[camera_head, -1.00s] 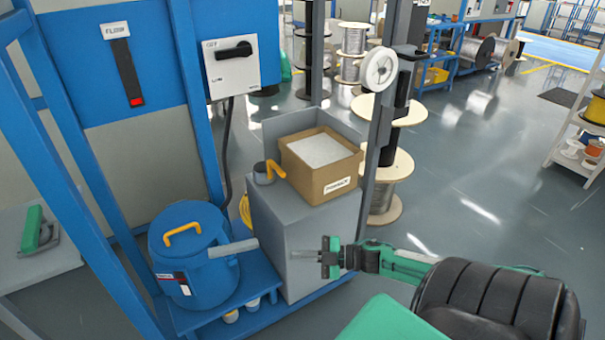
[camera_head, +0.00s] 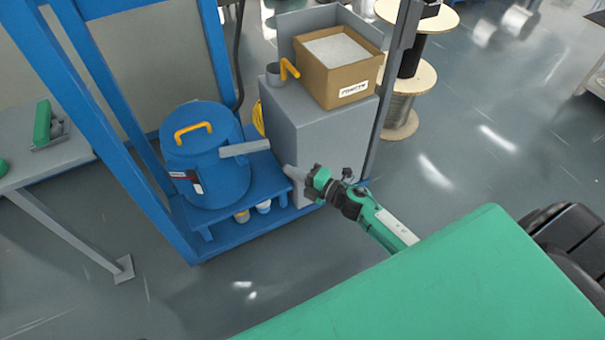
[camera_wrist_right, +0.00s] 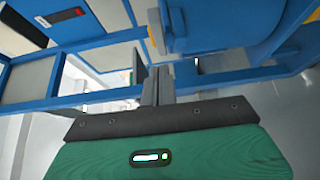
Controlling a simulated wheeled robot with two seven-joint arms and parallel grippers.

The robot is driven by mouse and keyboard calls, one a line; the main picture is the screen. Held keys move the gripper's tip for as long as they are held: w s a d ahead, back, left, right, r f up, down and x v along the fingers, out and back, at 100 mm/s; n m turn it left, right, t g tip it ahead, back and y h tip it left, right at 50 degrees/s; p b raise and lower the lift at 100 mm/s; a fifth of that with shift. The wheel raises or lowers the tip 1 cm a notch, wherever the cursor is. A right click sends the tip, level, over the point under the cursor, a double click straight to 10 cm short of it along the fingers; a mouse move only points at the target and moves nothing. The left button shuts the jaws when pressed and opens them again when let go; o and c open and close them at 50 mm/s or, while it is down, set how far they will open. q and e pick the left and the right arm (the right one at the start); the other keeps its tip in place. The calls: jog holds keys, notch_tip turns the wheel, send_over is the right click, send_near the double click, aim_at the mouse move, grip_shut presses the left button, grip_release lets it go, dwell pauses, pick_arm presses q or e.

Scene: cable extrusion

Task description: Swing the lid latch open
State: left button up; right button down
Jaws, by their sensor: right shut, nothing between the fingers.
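A blue drum (camera_head: 205,160) with a blue lid and a yellow handle (camera_head: 193,131) stands on a low blue shelf. The lid latch (camera_head: 245,148) is a grey bar sticking out to the right from the drum's upper side. My right gripper (camera_head: 287,170) is shut and empty, pointing left, a little below and right of the latch's outer end and apart from it in the picture. My left gripper is not in view.
A grey cabinet (camera_head: 318,135) behind my right gripper carries an open cardboard box (camera_head: 338,85) and a grey cup with a yellow hook (camera_head: 278,75). Blue frame posts (camera_head: 107,115) rise left of the drum. A grey table (camera_head: 45,160) is at far left. The floor in front is clear.

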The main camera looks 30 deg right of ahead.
aim_at(263, 149)
jog(key=w, duration=0.2)
jog(key=w+a, duration=0.1)
jog(key=w, duration=0.2)
jog(key=w+a, duration=0.1)
jog(key=w, duration=0.1)
jog(key=shift+w+a+b, duration=0.15)
jog(key=shift+w+b, duration=0.1)
jog(key=shift+b, duration=0.05)
jog(key=shift+w, duration=0.4)
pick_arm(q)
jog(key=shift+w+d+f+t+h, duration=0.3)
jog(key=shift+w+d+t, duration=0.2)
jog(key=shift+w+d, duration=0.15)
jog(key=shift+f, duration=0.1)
pick_arm(e)
jog(key=shift+w, duration=0.1)
